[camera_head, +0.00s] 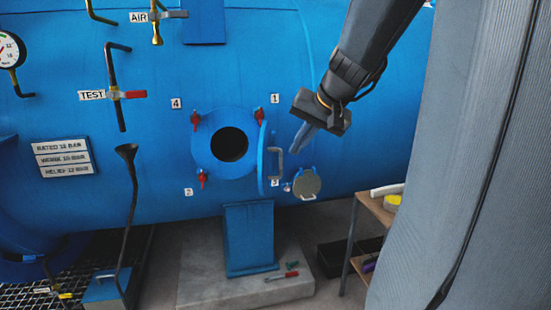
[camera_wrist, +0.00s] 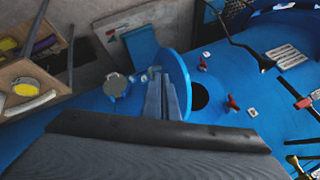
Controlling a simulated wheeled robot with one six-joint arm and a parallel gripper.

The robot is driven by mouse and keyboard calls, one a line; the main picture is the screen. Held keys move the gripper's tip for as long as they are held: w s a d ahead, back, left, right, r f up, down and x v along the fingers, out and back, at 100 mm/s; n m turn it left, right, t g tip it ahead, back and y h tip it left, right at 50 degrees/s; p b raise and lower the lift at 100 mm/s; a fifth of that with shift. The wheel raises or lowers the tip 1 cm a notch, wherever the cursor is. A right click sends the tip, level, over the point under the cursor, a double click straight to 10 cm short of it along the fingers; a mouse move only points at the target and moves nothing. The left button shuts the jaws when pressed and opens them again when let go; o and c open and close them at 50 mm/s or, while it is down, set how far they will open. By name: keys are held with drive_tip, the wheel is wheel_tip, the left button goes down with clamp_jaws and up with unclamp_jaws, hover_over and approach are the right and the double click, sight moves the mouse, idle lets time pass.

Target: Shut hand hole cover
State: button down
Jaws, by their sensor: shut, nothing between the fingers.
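The hand hole cover (camera_head: 263,160) is a blue disc standing open, nearly edge-on at the right of the hole, with a grey handle (camera_head: 278,163) on its right face. The hand hole (camera_head: 230,144) is a dark round opening in a blue flange. In the wrist view the cover (camera_wrist: 173,68) stands behind my fingers, beside the dark hole (camera_wrist: 199,96). My gripper (camera_head: 299,147) is shut and empty, just right of the cover and near its handle. It also shows in the wrist view (camera_wrist: 161,82); whether it touches the cover is unclear.
Red-handled clamps (camera_head: 196,120) (camera_head: 202,180) sit around the flange. A round grey fitting (camera_head: 307,184) is low right of the cover. A wooden shelf (camera_head: 376,209) with items stands at the right. A blue support leg (camera_head: 249,238) is below.

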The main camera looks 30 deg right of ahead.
approach(263, 173)
wheel_tip(263, 173, down, 4)
drive_tip(key=d, duration=0.3)
drive_tip(key=shift+w+a+p, duration=1.35)
drive_tip(key=shift+w+a, duration=0.05)
drive_tip(key=shift+w, duration=0.05)
drive_tip(key=shift+w+a, duration=0.1)
